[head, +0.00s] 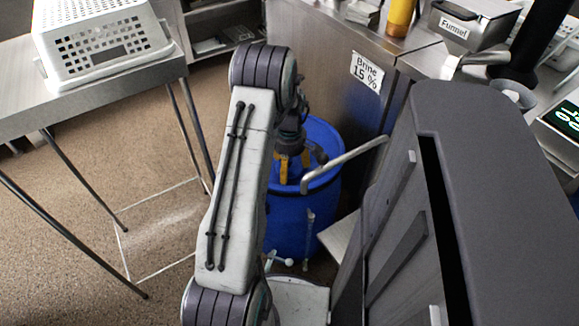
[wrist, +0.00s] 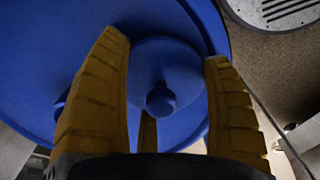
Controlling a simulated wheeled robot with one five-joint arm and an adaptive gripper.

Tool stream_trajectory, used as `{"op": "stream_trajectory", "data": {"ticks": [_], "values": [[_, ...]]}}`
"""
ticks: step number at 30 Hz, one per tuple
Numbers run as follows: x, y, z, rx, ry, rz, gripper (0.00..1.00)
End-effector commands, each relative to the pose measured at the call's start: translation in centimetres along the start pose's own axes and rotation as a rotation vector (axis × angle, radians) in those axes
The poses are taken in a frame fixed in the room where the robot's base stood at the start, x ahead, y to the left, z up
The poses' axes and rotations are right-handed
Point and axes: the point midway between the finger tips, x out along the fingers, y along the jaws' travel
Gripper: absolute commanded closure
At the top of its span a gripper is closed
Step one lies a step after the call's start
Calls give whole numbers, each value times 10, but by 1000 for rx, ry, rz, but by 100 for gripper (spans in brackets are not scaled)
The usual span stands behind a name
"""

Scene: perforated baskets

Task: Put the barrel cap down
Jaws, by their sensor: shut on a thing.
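The barrel cap (wrist: 168,62) is a round blue piece with a small knob, seen between my yellow fingers in the wrist view. My gripper (wrist: 165,48) is shut on it; the gripper also shows in the head view (head: 292,168), pointing down. The blue barrel (head: 320,135) stands on the floor below my gripper, and its blue top (wrist: 50,55) fills much of the wrist view behind the cap. I cannot tell whether the cap touches the barrel. The cap is not visible in the head view.
A steel table (head: 80,100) with a white perforated basket (head: 100,45) stands at left. A steel counter (head: 330,55) labelled "Brine 15 %" (head: 367,72) is behind the barrel. A bent metal pipe (head: 345,165) crosses beside the barrel. A white outline (head: 160,273) marks bare floor at left.

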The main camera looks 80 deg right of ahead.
Motion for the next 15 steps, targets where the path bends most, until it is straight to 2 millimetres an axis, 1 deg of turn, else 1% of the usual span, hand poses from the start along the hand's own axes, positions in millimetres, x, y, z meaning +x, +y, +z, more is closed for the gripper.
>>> {"op": "stream_trajectory", "data": {"ticks": [11, 12, 15], "values": [[3, 0, 0, 0, 0, 1, 57], [4, 0, 0, 0, 0, 1, 24], [3, 0, 0, 0, 0, 1, 15]]}}
